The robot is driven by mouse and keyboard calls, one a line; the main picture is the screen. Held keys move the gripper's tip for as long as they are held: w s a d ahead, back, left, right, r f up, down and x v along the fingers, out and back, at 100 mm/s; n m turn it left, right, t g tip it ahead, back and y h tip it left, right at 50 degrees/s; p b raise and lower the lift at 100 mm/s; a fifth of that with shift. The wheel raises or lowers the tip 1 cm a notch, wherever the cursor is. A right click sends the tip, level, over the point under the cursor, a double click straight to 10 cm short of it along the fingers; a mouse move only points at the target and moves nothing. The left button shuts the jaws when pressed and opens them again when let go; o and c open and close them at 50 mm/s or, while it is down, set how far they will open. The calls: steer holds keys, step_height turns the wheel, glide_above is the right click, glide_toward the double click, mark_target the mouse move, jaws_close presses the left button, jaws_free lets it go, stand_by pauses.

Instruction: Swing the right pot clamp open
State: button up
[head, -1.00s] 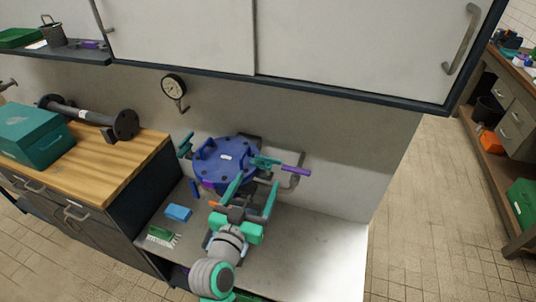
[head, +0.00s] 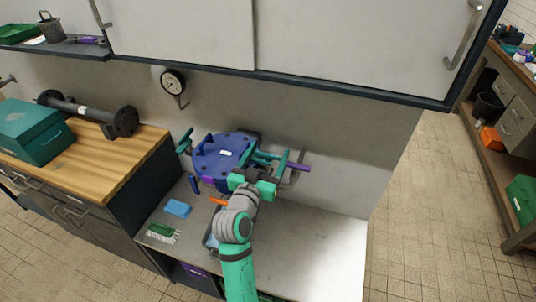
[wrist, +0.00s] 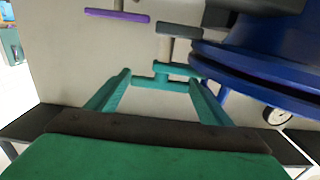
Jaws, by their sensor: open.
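The blue round pot (head: 220,155) with its bolted lid stands on the grey bench; its lid edge shows at the right in the wrist view (wrist: 270,75). The right pot clamp (wrist: 176,69) is teal and shows beside the lid, between my fingertips in the wrist view. In the head view my gripper largely covers it. My gripper (head: 272,161) is open at the pot's right side, fingers pointing toward the clamp; its fingertips also show in the wrist view (wrist: 160,80). I cannot tell whether either finger touches the clamp.
A purple bar (head: 299,167) lies just right of my gripper, near grey pipework. Another teal clamp (head: 185,141) is at the pot's left. A blue block (head: 177,209) and green brush (head: 161,230) lie on the bench, whose right part is clear. White cabinets (head: 350,45) overhang behind.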

steer(key=c, duration=0.8)
steer(key=shift+o, duration=0.2)
steer(key=shift+d+n+y, duration=0.1)
steer(key=shift+n+y, duration=0.4)
steer(key=shift+y, duration=0.4)
steer(key=shift+n+t+y, duration=0.4)
steer(key=shift+n+y, duration=0.7)
steer(key=shift+y, duration=0.6)
steer(key=shift+n+g+y, duration=0.4)
steer(key=shift+n+y, duration=1.6)
steer(key=shift+y, duration=1)
steer(key=n+g+y, duration=0.2)
steer(key=n+y, duration=0.1)
steer(key=y, duration=0.1)
steer(key=n+g+y, duration=0.3)
steer(key=y, duration=0.1)
steer(key=shift+r+g, duration=0.1)
steer(key=shift+g, duration=0.2)
steer(key=shift+n+g+y, duration=0.9)
steer(key=shift+n+g, duration=0.3)
steer(key=shift+g, duration=0.3)
steer(key=shift+n+g+y, duration=0.9)
steer(key=shift+n+g, duration=0.3)
steer(key=shift+g, duration=0.3)
